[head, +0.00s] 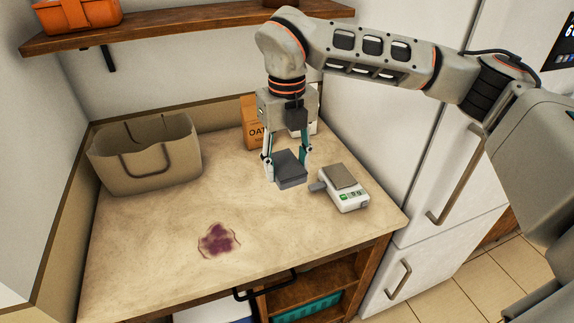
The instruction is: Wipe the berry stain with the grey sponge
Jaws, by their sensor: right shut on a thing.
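The berry stain (218,240) is a dark purple blotch on the front middle of the beige counter. The grey sponge (290,170) is a dark grey block held between the fingers of my right gripper (287,162). The gripper points down and is shut on the sponge, behind and to the right of the stain. The sponge looks raised above the counter, though its exact height is hard to tell. My left gripper is not in view.
A white scale (350,202) stands just right of the sponge, with a small grey piece at its left side. An oat carton (252,124) stands behind the gripper. A beige bag (150,170) is at the back left. The counter around the stain is clear.

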